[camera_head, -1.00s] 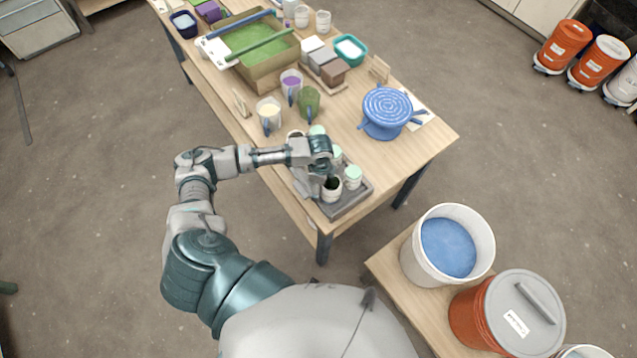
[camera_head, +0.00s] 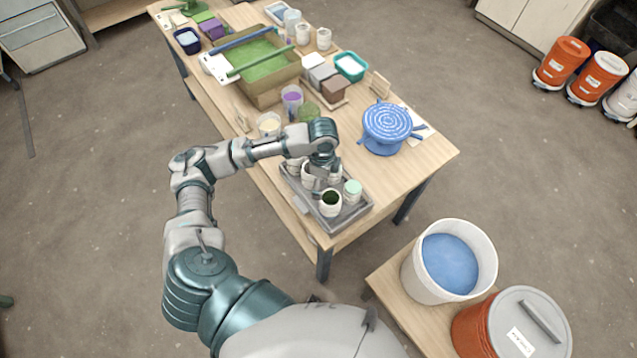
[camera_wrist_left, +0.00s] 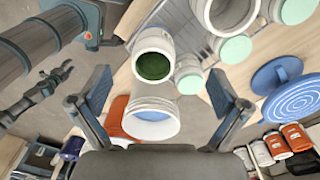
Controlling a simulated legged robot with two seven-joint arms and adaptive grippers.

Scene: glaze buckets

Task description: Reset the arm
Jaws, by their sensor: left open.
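My left gripper (camera_head: 322,178) is above the grey tray (camera_head: 348,217) at the near end of the long table, with its fingers pointing down. Its fingers (camera_wrist_left: 159,80) are apart in the left wrist view. A white jar of dark green glaze (camera_head: 330,203) stands upright at the tray's near corner. That jar also shows between the fingers in the wrist view (camera_wrist_left: 153,66), with nothing visibly gripped. A jar with a mint lid (camera_head: 353,191) stands to its right. Other jars in the tray are partly hidden by my gripper.
A blue ridged pot (camera_head: 388,125) stands right of the tray. Cups, including one with purple glaze (camera_head: 292,99), and a box with green content (camera_head: 258,62) stand farther back. A white bucket of blue glaze (camera_head: 450,262) and an orange lidded bucket (camera_head: 480,330) stand on a lower bench.

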